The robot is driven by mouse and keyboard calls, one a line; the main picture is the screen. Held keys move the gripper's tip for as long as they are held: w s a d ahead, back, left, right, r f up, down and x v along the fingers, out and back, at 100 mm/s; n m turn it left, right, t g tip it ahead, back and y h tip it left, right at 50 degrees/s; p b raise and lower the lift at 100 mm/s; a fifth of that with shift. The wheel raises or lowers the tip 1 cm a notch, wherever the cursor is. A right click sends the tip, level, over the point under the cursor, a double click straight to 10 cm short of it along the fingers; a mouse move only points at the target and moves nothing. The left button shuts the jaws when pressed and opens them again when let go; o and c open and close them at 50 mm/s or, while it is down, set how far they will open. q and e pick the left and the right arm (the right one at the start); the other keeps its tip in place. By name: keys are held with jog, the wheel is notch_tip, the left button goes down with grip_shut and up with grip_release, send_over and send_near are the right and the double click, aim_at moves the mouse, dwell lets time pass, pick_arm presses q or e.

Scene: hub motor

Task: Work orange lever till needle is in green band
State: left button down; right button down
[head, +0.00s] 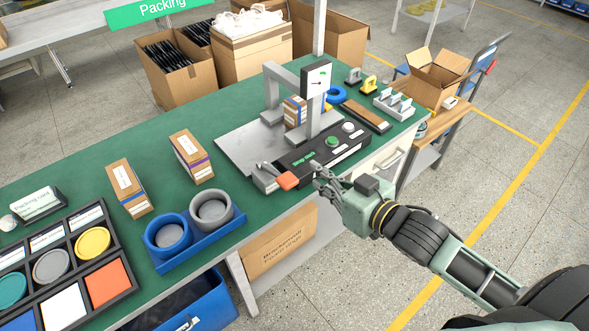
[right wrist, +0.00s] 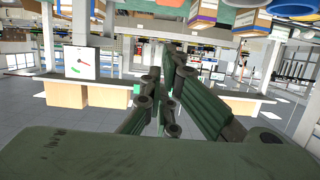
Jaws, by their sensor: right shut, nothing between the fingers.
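The orange lever (head: 288,181) sticks out at the front left end of the black press base (head: 322,150) on the green bench. The white gauge (head: 319,77) stands above the press with a small green band and a thin needle. In the right wrist view, what looks like the gauge (right wrist: 82,62) appears upside down, with its needle apart from the green band. My right gripper (head: 321,184) is shut and empty, just right of the lever. Contact with the lever is not visible. Its fingers also show in the right wrist view (right wrist: 163,103). My left gripper is out of view.
Two small cartons (head: 191,156) and a blue tray (head: 204,242) with two round cups stand left of the press. A brown block (head: 365,116) and a grey rack (head: 394,103) lie to its right. The floor in front of the bench is clear.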

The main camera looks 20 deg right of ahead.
jog(key=p, duration=0.3)
send_over(294, 183)
notch_tip(294, 183, down, 2)
jog(key=shift+w+d+f, duration=0.1)
notch_tip(294, 183, down, 4)
jog(key=shift+r, duration=0.25)
jog(key=shift+f, duration=0.4)
